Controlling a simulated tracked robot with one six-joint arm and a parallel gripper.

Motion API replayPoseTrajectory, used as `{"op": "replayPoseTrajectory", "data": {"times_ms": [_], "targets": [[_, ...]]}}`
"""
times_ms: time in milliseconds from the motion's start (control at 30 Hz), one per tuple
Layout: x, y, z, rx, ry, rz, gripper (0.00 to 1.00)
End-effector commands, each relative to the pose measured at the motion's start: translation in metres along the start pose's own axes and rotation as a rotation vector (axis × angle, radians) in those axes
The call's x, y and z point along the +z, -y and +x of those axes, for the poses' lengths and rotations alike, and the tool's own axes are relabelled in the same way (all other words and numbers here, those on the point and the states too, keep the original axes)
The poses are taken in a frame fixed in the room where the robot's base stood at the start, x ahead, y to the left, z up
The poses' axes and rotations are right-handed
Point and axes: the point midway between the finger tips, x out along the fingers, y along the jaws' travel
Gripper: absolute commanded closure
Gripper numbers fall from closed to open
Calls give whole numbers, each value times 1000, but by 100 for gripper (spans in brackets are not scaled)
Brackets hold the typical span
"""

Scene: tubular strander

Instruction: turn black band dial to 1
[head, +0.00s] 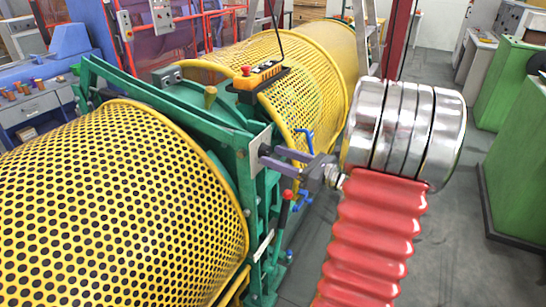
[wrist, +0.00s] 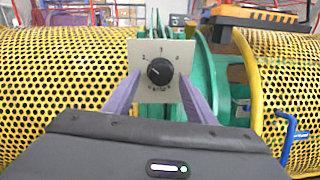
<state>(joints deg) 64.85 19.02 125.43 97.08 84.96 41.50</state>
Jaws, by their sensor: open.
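The black band dial (wrist: 160,72) is a round black knob on a pale square plate (wrist: 133,51) in the middle of the wrist view. Small figures ring the knob. A light mark on it appears to point to the upper left; the exact figure is hard to read. My gripper (wrist: 159,79) is open, its two purple fingers to the left and right of the knob, reaching toward the plate. Contact with the knob cannot be told. In the head view, my gripper (head: 268,156) is at the plate (head: 259,143) on the green frame; the knob is not clearly visible there.
Yellow perforated guards (head: 110,210) flank the green frame (head: 240,170). An orange control box (head: 258,77) with a red button sits above the plate. Blue handles (head: 306,140) and a red-tipped lever (head: 287,197) are close to my gripper.

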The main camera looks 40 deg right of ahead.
Motion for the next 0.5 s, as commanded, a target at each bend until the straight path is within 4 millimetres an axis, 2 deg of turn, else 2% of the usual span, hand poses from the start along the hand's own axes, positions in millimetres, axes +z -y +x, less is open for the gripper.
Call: {"op": "replayPoseTrajectory", "data": {"times_ms": [200, 500], "targets": [[0, 0, 14, 0, 0, 0, 50], [0, 0, 14, -1, 0, 0, 51]]}}
